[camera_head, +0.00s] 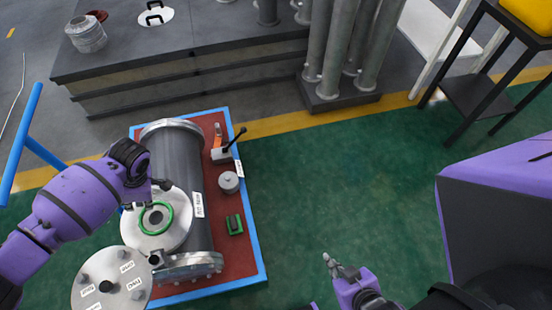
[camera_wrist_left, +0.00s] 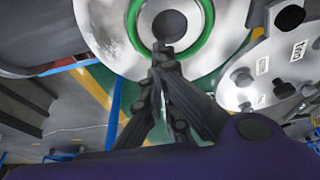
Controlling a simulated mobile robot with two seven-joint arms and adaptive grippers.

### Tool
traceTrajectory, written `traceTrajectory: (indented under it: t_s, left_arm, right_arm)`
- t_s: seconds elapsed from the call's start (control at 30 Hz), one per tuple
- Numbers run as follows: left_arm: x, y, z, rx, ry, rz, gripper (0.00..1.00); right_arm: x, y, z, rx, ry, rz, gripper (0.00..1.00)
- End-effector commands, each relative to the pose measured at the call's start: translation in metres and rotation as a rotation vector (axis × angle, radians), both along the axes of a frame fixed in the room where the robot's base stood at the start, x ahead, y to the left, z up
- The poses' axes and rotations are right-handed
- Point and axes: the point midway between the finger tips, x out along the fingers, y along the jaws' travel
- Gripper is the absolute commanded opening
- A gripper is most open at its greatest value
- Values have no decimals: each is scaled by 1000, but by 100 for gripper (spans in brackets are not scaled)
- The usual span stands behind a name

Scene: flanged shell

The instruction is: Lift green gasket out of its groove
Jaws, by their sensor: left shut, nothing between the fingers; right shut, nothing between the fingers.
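The green gasket (camera_head: 171,217) is a ring on the face of the pale round flange (camera_head: 184,226), around a dark central hole. In the left wrist view the gasket (camera_wrist_left: 207,38) fills the top middle, partly hidden by my fingers. Whether it sits fully down in its groove I cannot tell. My left gripper (camera_head: 162,185) is shut and empty just beyond the gasket's far edge in the head view. In the left wrist view its fingertips (camera_wrist_left: 163,54) overlap the ring's lower edge; contact is unclear. My right gripper (camera_head: 331,262) is shut and empty over the green floor, away from the shell.
The grey cylindrical shell (camera_head: 178,160) lies on a red board with a blue edge. A loose labelled cover plate (camera_head: 112,285) is beside the flange. A grey knob part (camera_head: 228,182), a green block (camera_head: 234,224) and a black-handled tool (camera_head: 222,155) lie right of the shell.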

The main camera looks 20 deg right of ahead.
Motion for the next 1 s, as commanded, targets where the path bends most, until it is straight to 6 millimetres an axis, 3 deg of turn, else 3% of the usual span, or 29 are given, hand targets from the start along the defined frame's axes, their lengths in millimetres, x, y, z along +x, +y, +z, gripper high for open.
traceTrajectory:
  t_s: [0.03,0.17,0.3,0.43,0.87,1.0]
  left_arm:
    - [-1,5,-14,3,5,1,0]
    - [0,13,-39,2,4,0,0]
    - [-1,-13,-33,-3,-2,-5,0]
    - [-3,-24,-33,-2,-1,-3,0]
    - [-4,-28,-34,-1,1,-2,0]
    - [6,-32,-31,-5,-12,-1,0]
  right_arm:
    - [-1,0,-5,0,4,2,0]
    - [-3,1,-10,-1,10,4,0]
    - [3,0,-4,-1,-1,3,0]
    - [5,1,-1,1,-7,1,0]
    - [4,0,-2,0,-6,0,0]
    - [7,1,2,1,-12,0,0]
